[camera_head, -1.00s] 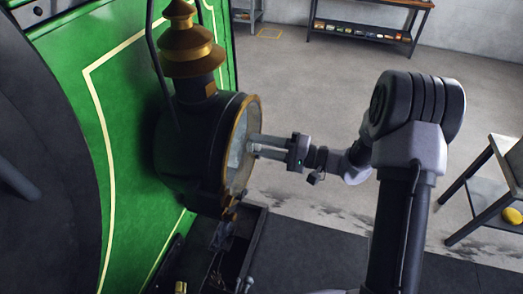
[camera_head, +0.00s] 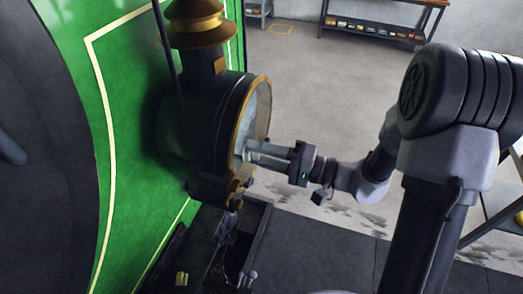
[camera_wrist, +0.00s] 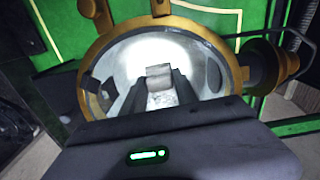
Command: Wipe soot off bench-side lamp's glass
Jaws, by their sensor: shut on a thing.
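The lamp (camera_head: 215,120) is dark with a brass chimney and a brass-rimmed round glass (camera_head: 257,108), beside a green panel. The glass also shows in the wrist view (camera_wrist: 190,58), bright in the middle with dark patches near its left and right edges. I cannot tell whether these are soot or reflections. My gripper (camera_head: 250,149) reaches the lower part of the glass from the right. In the wrist view its fingers are shut on a pale grey pad or cloth (camera_wrist: 160,76), held before the glass. Whether it touches the glass is hidden.
The green panel (camera_head: 130,110) with cream lining stands close behind the lamp. A dark open trough with small fittings (camera_head: 245,280) lies below it. A shelf bench (camera_head: 375,30) stands far back. The floor between is clear.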

